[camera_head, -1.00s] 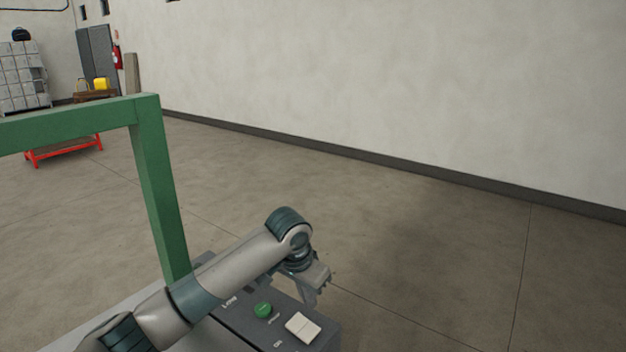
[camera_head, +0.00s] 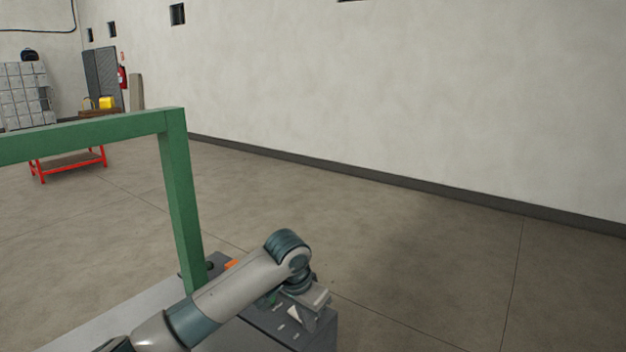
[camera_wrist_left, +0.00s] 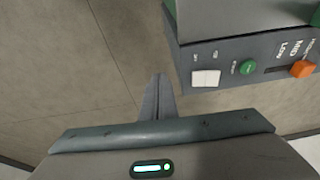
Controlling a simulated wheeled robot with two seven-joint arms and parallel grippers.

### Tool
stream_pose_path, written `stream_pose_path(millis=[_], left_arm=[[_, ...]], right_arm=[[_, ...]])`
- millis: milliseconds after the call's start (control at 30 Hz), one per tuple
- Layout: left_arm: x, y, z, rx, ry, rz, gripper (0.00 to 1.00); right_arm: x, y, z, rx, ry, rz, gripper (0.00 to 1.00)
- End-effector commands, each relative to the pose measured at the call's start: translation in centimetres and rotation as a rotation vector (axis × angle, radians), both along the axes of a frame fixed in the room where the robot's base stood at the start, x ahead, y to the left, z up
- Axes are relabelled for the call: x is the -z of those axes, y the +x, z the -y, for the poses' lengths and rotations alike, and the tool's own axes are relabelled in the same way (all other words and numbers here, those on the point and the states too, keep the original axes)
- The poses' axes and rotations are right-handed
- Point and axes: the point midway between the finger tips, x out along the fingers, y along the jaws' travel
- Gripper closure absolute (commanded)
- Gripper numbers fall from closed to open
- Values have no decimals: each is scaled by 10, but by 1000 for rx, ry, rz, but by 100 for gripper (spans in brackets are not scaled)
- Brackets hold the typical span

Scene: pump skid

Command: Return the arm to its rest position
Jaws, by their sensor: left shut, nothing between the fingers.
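My left gripper (camera_head: 312,311) hangs at the end of my left arm, near the right end of a dark grey control panel (camera_head: 323,337). Its fingers are shut with nothing between them. The left wrist view shows the closed fingers (camera_wrist_left: 157,98) over bare floor, left of the panel (camera_wrist_left: 230,93) and apart from it in that picture. The panel carries a white rocker switch (camera_wrist_left: 206,78), a green button (camera_wrist_left: 247,68) and an orange knob (camera_wrist_left: 302,69). In the head view my arm hides much of the panel. My right gripper is not in view.
A green frame (camera_head: 181,200) rises behind my forearm at the left. A red low table (camera_head: 68,162) and stacked grey boxes (camera_head: 25,93) stand far left. The floor (camera_head: 430,265) to the right is clear up to the pale wall (camera_head: 400,90).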

Motion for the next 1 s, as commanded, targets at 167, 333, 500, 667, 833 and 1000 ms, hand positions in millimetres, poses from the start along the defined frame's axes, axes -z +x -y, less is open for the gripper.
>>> stream_pose_path(millis=[167, 333, 500, 667, 833, 1000], left_arm=[[12, -9, 4, 10, -13, -5, 100], [24, -19, 8, 20, -31, -9, 100], [42, -33, 13, 31, -56, -13, 100], [63, -54, 18, 40, -89, -17, 100], [95, -87, 21, 40, -143, -21, 100], [127, -127, 18, 17, -200, -19, 100]], right_arm=[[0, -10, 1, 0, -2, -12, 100], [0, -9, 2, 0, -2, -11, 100], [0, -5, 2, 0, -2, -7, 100], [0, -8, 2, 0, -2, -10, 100], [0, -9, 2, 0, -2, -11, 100], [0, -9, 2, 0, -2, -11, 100]])
